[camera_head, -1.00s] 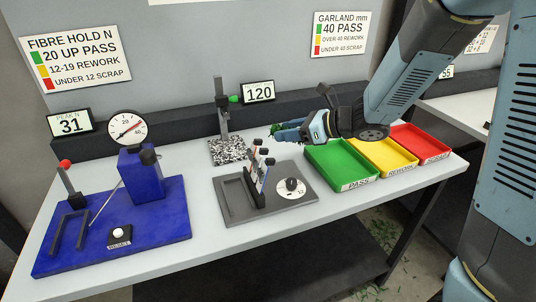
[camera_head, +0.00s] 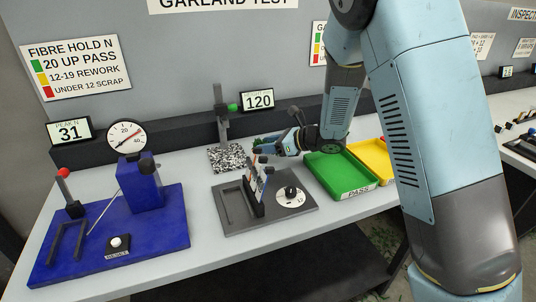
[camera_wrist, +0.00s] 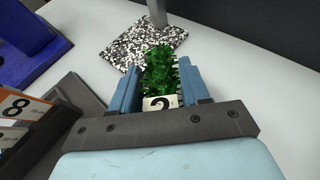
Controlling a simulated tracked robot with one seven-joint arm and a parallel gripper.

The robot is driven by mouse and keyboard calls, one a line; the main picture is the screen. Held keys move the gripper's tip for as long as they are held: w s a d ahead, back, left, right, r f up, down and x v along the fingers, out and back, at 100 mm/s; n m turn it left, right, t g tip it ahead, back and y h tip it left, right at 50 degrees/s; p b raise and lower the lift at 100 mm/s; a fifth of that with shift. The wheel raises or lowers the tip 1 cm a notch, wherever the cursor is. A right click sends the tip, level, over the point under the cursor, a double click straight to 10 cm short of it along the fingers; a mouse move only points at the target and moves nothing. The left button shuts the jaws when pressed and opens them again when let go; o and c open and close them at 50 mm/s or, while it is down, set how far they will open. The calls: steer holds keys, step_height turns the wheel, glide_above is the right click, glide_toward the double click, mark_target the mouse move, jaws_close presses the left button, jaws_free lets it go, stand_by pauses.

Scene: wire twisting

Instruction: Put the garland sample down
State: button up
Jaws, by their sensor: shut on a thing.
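The garland sample (camera_wrist: 160,68) is a green, bushy piece with a white tag that reads 2. My gripper (camera_wrist: 161,72) is shut on it, with a blue finger on each side, in the wrist view. In the head view my gripper (camera_head: 272,145) points left above the bench, left of the green PASS tray (camera_head: 340,179). Only a little green of the sample shows there. In the wrist view the sample's far end points at the black-and-white speckled plate (camera_wrist: 120,42). I cannot tell whether the sample touches anything below.
A grey fixture (camera_head: 235,221) with upright tags and a dial lies in front of my gripper. A blue pull tester (camera_head: 165,229) is at left. My arm partly covers the yellow tray (camera_head: 372,158).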

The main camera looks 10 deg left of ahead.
steer(key=shift+w+a+f, duration=0.25)
steer(key=shift+f, duration=1.65)
steer(key=o, duration=1)
steer(key=shift+f, duration=0.1)
